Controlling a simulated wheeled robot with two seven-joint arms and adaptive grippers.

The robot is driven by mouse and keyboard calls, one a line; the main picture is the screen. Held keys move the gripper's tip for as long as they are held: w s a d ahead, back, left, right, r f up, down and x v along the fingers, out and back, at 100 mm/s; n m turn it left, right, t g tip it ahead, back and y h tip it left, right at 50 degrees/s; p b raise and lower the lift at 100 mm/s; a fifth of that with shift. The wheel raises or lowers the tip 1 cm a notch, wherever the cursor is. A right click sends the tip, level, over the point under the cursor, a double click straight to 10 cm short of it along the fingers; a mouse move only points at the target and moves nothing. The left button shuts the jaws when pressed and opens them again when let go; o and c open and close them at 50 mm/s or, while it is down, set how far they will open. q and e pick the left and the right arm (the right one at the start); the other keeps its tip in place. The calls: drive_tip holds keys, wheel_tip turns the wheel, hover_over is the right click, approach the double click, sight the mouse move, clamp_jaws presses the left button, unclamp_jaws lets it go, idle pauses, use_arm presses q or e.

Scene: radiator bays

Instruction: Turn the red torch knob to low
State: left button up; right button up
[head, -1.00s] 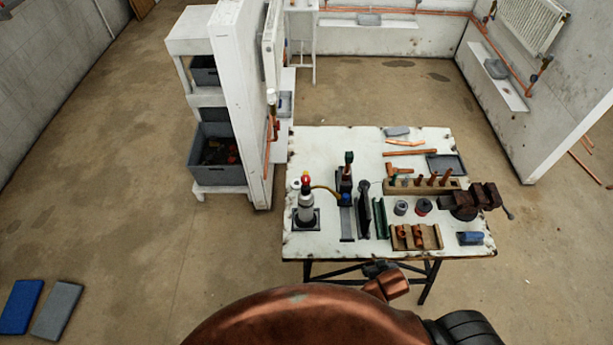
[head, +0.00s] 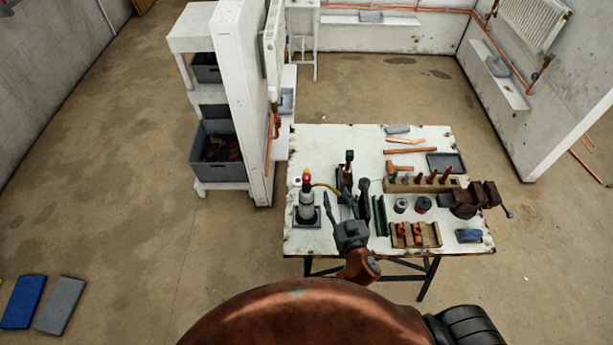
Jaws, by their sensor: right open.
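The torch (head: 305,205) stands upright at the left end of the white workbench, a pale grey cylinder on a dark square base. Its red knob (head: 306,177) is on top, with a yellow part just below; its setting is too small to read. A thin yellow hose runs from it to the right. My right gripper (head: 345,188) is at the front of the bench, to the right of the torch and apart from it in the picture. Its fingers are spread and point away from me, with nothing visibly held. It partly hides the dark stand behind it. My left gripper is out of view.
The workbench (head: 410,153) also bears a wooden rack (head: 422,187) of copper pieces, a vise (head: 467,200), a wooden block with copper fittings (head: 415,236) and a blue item (head: 469,236). A white partition (head: 247,100) stands behind left. Bench space behind the torch is clear.

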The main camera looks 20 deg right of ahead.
sight(308, 180)
drive_tip(key=a+r+y, duration=0.1)
drive_tip(key=a, duration=0.1)
drive_tip(key=w+a+n+t+y, duration=0.1)
drive_tip(key=a, duration=0.1)
drive_tip(key=a+r+y, duration=0.1)
drive_tip(key=a, duration=0.2)
drive_tip(key=shift+w+r+n+t, duration=0.2)
drive_tip(key=shift+r+n+t, duration=0.1)
drive_tip(key=shift+r+n, duration=0.1)
drive_tip(key=w, duration=0.5)
drive_tip(key=w+a+p, duration=0.1)
drive_tip(key=w, duration=0.1)
drive_tip(key=shift+w, duration=0.25)
drive_tip(key=shift+c, duration=0.2)
clamp_jaws()
